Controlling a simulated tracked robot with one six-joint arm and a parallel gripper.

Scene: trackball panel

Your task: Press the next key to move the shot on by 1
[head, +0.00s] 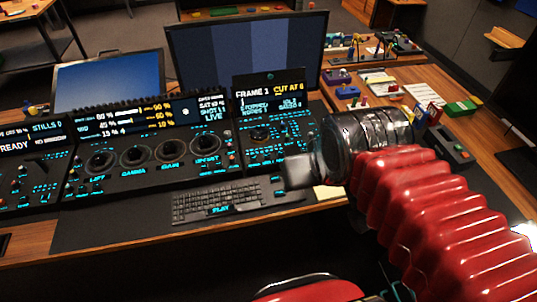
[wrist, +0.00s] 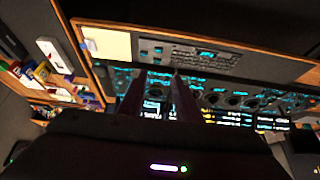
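The control panel's right section (head: 285,138) has small cyan-lit keys and a dial below a display (head: 268,95) reading "FRAME 1" and "CUT AT 6". The key labels are too small to read, so I cannot tell which is the next key. My gripper (head: 298,172) is just in front of this section, near the keyboard's right end, and hides part of it. In the wrist view, my gripper's two dark fingers (wrist: 157,74) stand apart with lit panel keys between them. Nothing shows held. I cannot tell whether a finger touches the panel.
A keyboard (head: 220,200) lies in front of the panel. The middle section has several large trackball rings (head: 170,151). Two monitors, one blue (head: 110,82) and one striped (head: 248,50), stand behind. Notes and small items (head: 380,85) clutter the right desk. A pale pad shows in the wrist view (wrist: 107,43).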

